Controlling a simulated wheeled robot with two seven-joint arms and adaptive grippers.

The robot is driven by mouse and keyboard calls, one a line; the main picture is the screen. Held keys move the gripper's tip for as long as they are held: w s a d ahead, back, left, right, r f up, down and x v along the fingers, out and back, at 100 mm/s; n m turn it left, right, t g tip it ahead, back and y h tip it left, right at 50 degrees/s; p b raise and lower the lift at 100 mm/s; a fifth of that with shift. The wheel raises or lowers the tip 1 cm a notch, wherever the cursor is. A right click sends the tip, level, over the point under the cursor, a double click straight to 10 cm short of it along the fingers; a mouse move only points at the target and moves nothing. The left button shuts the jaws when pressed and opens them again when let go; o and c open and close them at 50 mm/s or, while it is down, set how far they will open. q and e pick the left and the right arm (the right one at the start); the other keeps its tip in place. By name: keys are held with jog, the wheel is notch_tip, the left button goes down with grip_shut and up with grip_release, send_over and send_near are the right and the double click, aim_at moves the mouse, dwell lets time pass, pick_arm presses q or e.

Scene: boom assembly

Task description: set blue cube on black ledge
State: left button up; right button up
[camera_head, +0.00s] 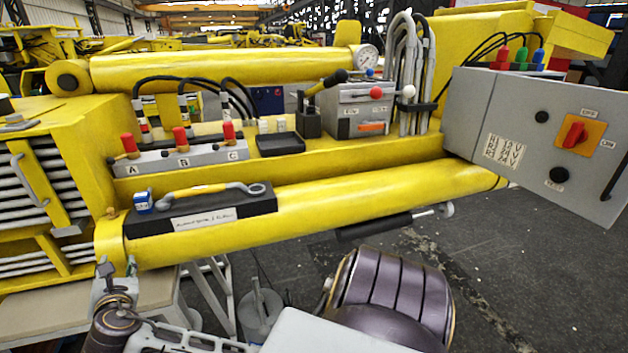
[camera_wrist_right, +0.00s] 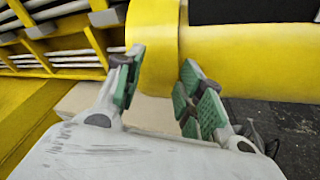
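The small blue cube (camera_head: 143,201) sits on the left end of the black ledge (camera_head: 240,210), which runs along the top of the lower yellow cylinder. A yellow-handled wrench (camera_head: 205,190) lies on the same ledge, right of the cube. My right gripper (camera_head: 118,268) is below the cube and ledge, near the left end of the yellow cylinder. In the right wrist view, its green-padded fingers (camera_wrist_right: 163,70) are apart with nothing between them. The cube is not visible in that view. My left gripper is not in view.
The yellow cylinder (camera_head: 350,214) and its collar (camera_wrist_right: 152,40) are close ahead of the right gripper. A grey valve block (camera_head: 180,158) with red caps stands behind the ledge. A grey control box (camera_head: 530,130) stands at right. A slatted yellow frame (camera_head: 70,170) is at left.

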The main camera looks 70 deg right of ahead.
jog(key=a+f+m+g+y, duration=0.1)
jog(key=a+f+m+y, duration=0.2)
jog(key=f, duration=0.9)
jog(key=a+f+m+g+y, duration=0.1)
jog(key=a+f+m+y, duration=0.2)
jog(key=f, duration=0.9)
jog(key=s+f+m+g+y, duration=0.15)
jog(key=s+f, duration=0.25)
jog(key=f, duration=0.4)
jog(key=s+f+m+g, duration=0.15)
jog(key=s+f, duration=0.25)
jog(key=f, duration=0.4)
jog(key=s+f+m+g, duration=0.15)
jog(key=s+f, duration=0.25)
jog(key=f, duration=0.4)
jog(key=s+d+f+m+g, duration=0.3)
jog(key=s+f+m, duration=0.3)
jog(key=s+f, duration=1.25)
jog(key=s+d+f+m+g, duration=0.1)
jog(key=s+f+m, duration=0.1)
jog(key=s, duration=1)
jog(key=s+d+f+m+g, duration=0.1)
jog(key=s+f+m+g, duration=0.1)
jog(key=s, duration=1)
notch_tip(320, 180, down, 3)
jog(key=shift+s+d+r+m+y, duration=0.1)
jog(key=shift+s+d+m+y, duration=0.15)
jog(key=shift+m+y, duration=0.3)
jog(key=shift+s, duration=0.2)
